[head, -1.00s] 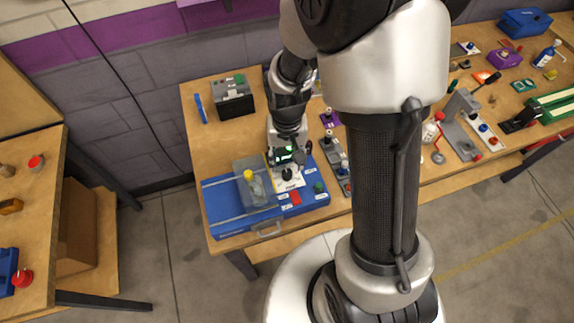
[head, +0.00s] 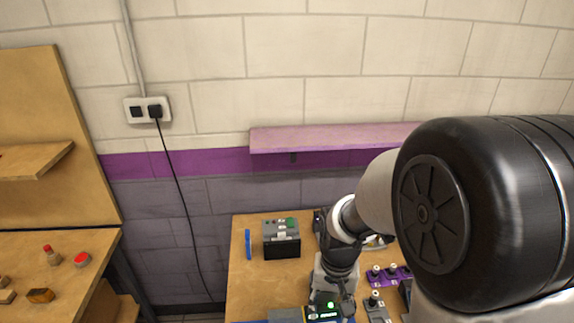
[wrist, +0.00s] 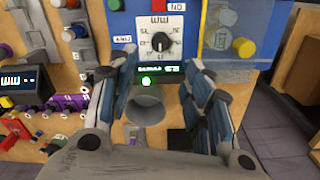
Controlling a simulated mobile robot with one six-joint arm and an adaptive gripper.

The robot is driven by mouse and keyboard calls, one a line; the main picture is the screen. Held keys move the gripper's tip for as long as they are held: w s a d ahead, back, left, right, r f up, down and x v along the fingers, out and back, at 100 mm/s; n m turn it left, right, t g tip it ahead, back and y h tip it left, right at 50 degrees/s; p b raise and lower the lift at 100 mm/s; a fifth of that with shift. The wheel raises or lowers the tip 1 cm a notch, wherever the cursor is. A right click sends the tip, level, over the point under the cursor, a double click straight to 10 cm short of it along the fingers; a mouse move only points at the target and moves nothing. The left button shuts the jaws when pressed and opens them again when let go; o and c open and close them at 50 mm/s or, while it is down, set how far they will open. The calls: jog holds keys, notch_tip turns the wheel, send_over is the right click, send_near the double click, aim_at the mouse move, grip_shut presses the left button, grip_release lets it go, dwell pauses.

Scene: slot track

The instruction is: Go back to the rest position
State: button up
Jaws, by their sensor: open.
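My gripper (wrist: 160,82) is open in the wrist view, with its two fingers apart and nothing between the tips. Beyond the fingertips is a panel with a black rotary dial (wrist: 161,42) on a white scale plate. A small module with a green light (wrist: 146,82) and a grey round opening lies between the fingers. In the head view my arm comes in from the right. The wrist end is at the bottom, beside the blue box at the table's front, and the fingertips are cut off by the frame's lower edge.
A grey and black battery-like box (head: 281,240) and a blue upright piece (head: 248,244) stand at the table's back left. A purple shelf (head: 330,138) is on the wall above. Another wooden table (head: 60,270) is at the left. Purple switch pieces (head: 390,276) lie to the right of my wrist.

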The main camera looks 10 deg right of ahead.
jog(key=s+r+n+t+b, duration=0.1)
jog(key=s+r+n+t, duration=0.2)
jog(key=s+r, duration=1.2)
jog(key=shift+r+t, duration=0.6)
jog(key=shift+t, duration=0.2)
